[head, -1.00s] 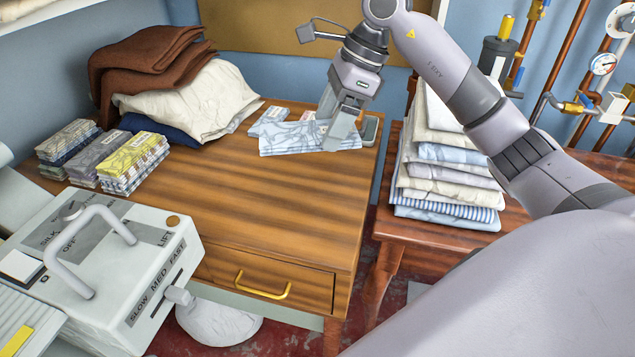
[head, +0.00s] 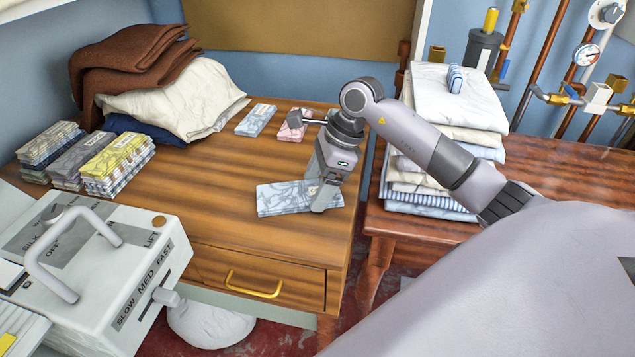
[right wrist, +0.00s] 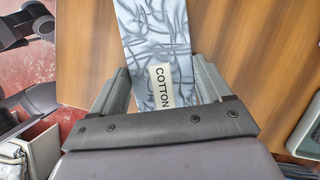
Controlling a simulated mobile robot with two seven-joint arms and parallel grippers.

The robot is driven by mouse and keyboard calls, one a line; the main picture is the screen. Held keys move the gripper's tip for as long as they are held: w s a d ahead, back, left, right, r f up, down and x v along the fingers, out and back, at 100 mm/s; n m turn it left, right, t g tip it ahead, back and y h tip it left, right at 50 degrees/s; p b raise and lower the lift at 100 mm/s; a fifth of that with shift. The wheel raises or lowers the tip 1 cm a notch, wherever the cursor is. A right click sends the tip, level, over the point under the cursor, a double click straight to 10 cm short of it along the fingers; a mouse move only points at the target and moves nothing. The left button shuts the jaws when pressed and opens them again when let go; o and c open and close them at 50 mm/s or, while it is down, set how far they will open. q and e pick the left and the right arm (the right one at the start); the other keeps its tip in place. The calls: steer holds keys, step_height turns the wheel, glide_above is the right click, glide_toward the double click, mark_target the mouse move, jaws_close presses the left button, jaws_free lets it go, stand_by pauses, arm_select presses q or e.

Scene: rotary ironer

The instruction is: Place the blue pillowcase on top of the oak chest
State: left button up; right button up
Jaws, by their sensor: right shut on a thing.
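The blue pillowcase (head: 285,198) is a flat folded bundle with a blue-grey leafy print. My right gripper (head: 326,196) is shut on its right end, over the front right part of the oak chest top (head: 200,210). In the right wrist view, the pillowcase (right wrist: 155,35) lies between the two fingers (right wrist: 162,85), with a COTTON label facing the camera. I cannot tell whether its underside touches the wood. The chest is brown, with a yellow-handled drawer. My left gripper is not in view.
A similar blue bundle (head: 256,119) and a pink one (head: 293,126) lie at the chest's back. Several folded bundles (head: 115,165) and a cloth heap (head: 165,105) fill its left. A linen stack (head: 450,110) stands right; a grey control box (head: 100,265) stands front left. The chest's middle is clear.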

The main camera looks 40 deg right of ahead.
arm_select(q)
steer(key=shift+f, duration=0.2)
arm_select(e)
steer(key=shift+f, duration=0.1)
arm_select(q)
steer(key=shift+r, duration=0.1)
arm_select(e)
steer(key=o, duration=1)
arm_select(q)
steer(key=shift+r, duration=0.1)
arm_select(e)
steer(key=shift+r, duration=0.35)
steer(key=v, duration=1.1)
steer(key=shift+d+r, duration=0.25)
steer(key=shift+r, duration=0.05)
steer(key=shift+s, duration=0.1)
